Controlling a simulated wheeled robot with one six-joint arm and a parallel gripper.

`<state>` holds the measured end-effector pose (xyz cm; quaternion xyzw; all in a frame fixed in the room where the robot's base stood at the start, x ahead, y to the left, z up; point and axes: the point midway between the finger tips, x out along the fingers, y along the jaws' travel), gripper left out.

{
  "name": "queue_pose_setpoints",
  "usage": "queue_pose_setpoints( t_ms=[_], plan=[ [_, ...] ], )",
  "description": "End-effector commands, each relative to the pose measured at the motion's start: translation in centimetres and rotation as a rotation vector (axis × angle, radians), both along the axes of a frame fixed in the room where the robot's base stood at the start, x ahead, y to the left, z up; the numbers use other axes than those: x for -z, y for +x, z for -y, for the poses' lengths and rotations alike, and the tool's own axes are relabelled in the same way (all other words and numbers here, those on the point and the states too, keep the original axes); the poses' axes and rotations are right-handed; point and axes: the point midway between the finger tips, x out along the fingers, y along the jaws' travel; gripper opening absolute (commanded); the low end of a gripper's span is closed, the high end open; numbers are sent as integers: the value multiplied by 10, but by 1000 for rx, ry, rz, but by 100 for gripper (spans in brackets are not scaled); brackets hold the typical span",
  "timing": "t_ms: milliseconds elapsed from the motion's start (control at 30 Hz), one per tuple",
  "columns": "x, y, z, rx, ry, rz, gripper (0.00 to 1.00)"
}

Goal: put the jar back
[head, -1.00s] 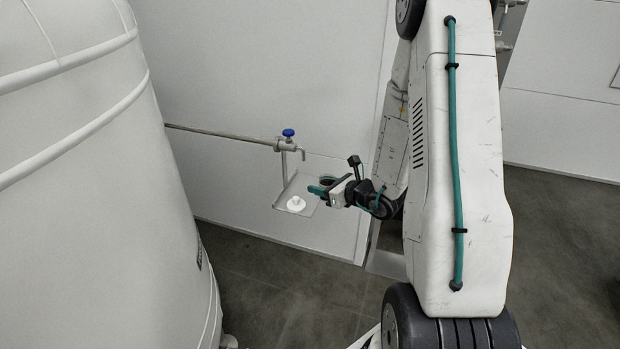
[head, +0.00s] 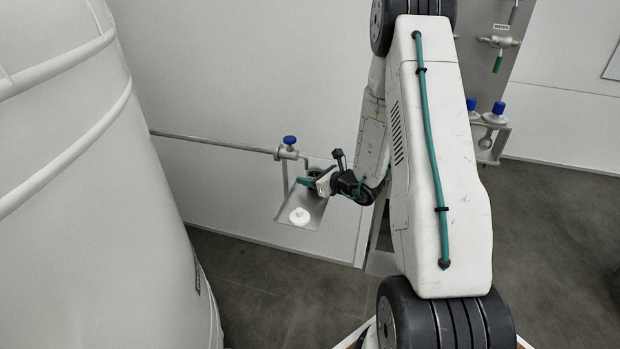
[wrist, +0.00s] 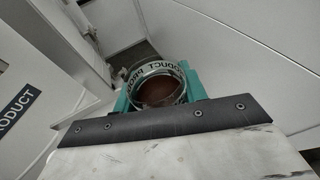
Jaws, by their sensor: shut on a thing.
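My gripper (head: 312,180) is shut on a jar (wrist: 157,90), just above or at the back of a small metal shelf (head: 312,219) below the tap. In the wrist view the jar is open at the top, clear-walled with dark lettering including "PRODUCT", and reddish brown inside; the teal fingers hold it on both sides. In the head view the jar is mostly hidden by the fingers. I cannot tell whether it touches the shelf. A white lid-like piece (head: 299,216) lies on the shelf, apart from the gripper.
A tap with a blue knob (head: 290,142) ends a pipe (head: 215,142) above the shelf. A large white tank (head: 90,200) fills the left. At the right, a wall rack (head: 492,150) holds blue-capped bottles (head: 499,112), and a green-handled valve (head: 498,62) is above it. The floor is clear.

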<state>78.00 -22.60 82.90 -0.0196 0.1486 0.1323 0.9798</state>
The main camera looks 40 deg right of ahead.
Motion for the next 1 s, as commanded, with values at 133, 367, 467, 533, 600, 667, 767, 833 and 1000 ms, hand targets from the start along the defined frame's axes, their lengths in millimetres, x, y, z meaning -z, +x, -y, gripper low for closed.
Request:
queue_pose_setpoints(
  t_ms=[133,367,467,533,600,667,767,833,1000],
  plan=[
    [6,0,-1,-1,0,2,10],
    [8,0,-1,-1,0,1,10],
    [9,0,-1,-1,0,1,58],
    [9,0,-1,-1,0,1,64],
    [9,0,-1,-1,0,1,64],
    [9,0,-1,-1,-1,0,64],
    [8,0,-1,-1,0,1,64],
    [5,0,-1,-2,-1,1,64],
    [-2,-22,7,3,-1,0,64]
  ],
)
